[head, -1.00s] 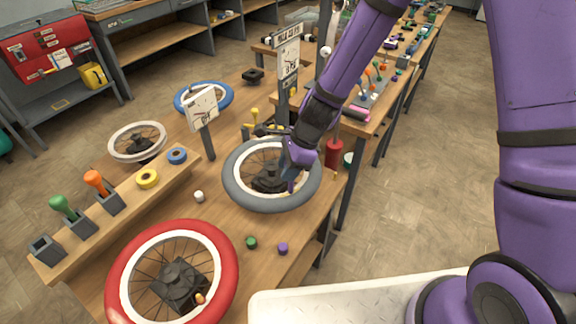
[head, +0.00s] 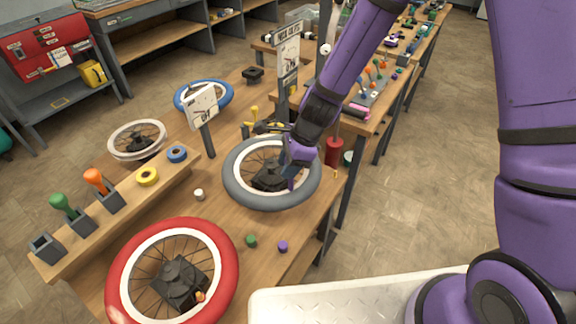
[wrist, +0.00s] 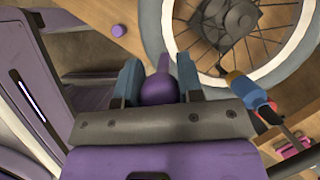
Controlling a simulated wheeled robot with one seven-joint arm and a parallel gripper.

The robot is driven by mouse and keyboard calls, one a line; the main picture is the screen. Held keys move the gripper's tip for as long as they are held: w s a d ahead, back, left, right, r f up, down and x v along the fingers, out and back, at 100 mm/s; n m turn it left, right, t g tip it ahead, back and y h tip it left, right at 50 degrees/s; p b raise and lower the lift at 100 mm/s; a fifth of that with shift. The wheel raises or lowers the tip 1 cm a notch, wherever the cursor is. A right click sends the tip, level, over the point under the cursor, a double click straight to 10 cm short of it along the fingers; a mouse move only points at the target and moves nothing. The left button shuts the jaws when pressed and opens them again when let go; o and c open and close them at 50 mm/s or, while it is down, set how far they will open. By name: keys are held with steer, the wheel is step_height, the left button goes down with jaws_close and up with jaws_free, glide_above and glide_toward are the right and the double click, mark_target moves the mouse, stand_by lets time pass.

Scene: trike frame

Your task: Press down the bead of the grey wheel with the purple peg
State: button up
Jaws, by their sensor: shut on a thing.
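The grey wheel (head: 236,192) lies flat on the wooden bench, with a grey tyre, white rim and dark hub. Its tyre and spokes also show at the top of the wrist view (wrist: 152,30). My gripper (head: 291,180) is over the right part of this wheel, pointing down. In the wrist view its two blue-grey fingers (wrist: 158,78) are shut on the purple peg (wrist: 158,88), whose rounded end shows between them.
A red wheel (head: 225,250) lies at the front left. Small green (head: 250,240) and purple (head: 282,246) caps sit near the bench edge. A tool rack (head: 125,205) holds green- and orange-handled tools.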

steer(key=shift+r, duration=2.75)
